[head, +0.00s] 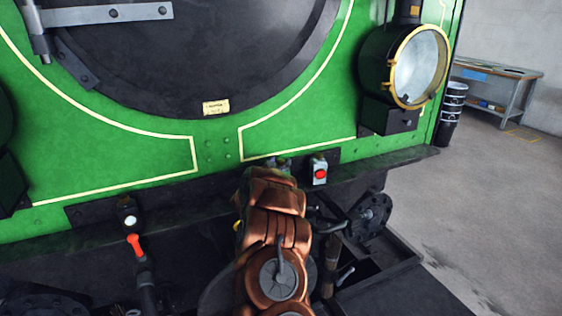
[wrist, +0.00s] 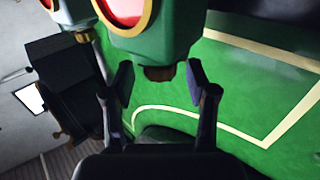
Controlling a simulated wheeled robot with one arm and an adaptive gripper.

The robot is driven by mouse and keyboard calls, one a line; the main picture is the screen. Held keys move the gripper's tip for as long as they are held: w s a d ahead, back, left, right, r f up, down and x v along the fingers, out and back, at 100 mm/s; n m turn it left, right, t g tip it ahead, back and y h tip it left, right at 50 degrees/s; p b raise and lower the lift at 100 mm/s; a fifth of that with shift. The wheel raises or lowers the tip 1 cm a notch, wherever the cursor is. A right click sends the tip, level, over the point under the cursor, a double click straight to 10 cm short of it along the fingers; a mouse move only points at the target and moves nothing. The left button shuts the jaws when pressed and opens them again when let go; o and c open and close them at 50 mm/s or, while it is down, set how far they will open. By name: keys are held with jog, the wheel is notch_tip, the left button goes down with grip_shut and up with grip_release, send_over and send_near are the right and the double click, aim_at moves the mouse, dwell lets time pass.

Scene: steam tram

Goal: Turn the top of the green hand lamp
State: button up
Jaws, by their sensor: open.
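The green hand lamp (wrist: 160,43) fills the upper middle of the wrist view, with a red round lens (wrist: 127,10) in a pale gold rim. A small dark brown piece (wrist: 159,74) sits at its lower end. My gripper (wrist: 160,85) is open, its two dark fingers apart with this lower end between and just beyond the tips. I see no clear contact. The upper part of the lamp runs out of the picture. In the head view my copper-coloured arm covers the spot, and the lamp and gripper cannot be made out clearly.
The green tram front with cream lines (head: 100,140) stands close ahead. A small red-lensed fitting (head: 320,171) sits right of my arm, and a white-lensed one (head: 129,213) left. A large brass-rimmed headlamp (head: 419,67) juts out at right. Open floor (head: 500,200) lies at right, before a workbench (head: 497,77).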

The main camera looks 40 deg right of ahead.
jog(key=v, duration=1)
jog(key=shift+a, duration=0.25)
jog(key=shift+s+r, duration=0.1)
